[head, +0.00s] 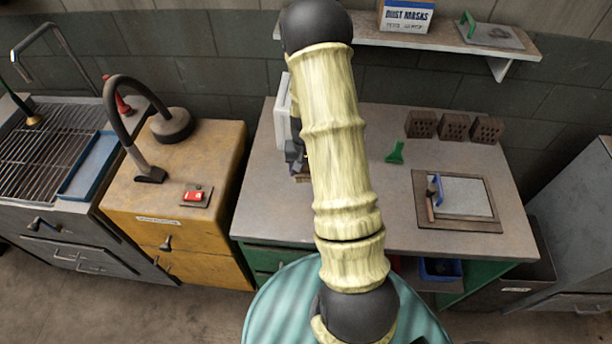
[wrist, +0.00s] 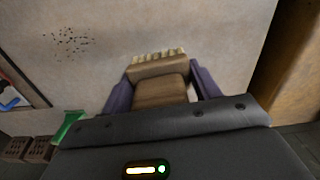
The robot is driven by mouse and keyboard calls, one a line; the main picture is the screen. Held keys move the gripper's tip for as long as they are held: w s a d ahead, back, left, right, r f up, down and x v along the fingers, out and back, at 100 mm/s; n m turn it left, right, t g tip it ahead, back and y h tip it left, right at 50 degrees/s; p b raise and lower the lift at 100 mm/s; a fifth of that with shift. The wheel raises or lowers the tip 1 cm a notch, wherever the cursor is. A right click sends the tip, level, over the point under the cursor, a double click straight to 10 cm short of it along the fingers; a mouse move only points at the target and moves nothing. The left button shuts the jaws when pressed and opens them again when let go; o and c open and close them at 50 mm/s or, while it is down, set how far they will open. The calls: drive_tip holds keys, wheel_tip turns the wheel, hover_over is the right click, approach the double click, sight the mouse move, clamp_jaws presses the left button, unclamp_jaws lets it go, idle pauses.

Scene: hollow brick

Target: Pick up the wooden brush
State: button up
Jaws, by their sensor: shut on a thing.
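The wooden brush (wrist: 160,92) is in the wrist view, with a brown wooden body and a row of pale bristles at its far end. My gripper (wrist: 163,80) has its two dark purple fingers on either side of the wood and is shut on it. The grey worktop (wrist: 215,35) shows behind the brush; I cannot tell whether the bristles touch it. In the head view my arm hides most of the gripper and the brush, near the left part of the bench (head: 385,220).
A green scraper (head: 396,152) lies right of my arm. Several hollow bricks (head: 454,127) stand at the back. A framed board (head: 465,195) with a blue-handled tool is at the right. A yellow cabinet (head: 190,240) stands left. A shelf (head: 450,45) is above.

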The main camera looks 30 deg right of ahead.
drive_tip(key=shift+r, duration=0.1)
idle(0.4)
drive_tip(key=o, duration=0.3)
drive_tip(key=shift+c, duration=0.8)
drive_tip(key=a+f+n, duration=0.2)
drive_tip(key=a, duration=0.2)
drive_tip(key=w+a+f+n, duration=0.1)
drive_tip(key=a+f+n, duration=0.1)
drive_tip(key=a, duration=0.3)
drive_tip(key=w+a+f+n, duration=0.1)
drive_tip(key=a+f, duration=0.2)
drive_tip(key=a, duration=0.1)
drive_tip(key=shift+a+f+n, duration=0.3)
drive_tip(key=shift+f+n, duration=0.05)
drive_tip(key=shift+n, duration=0.05)
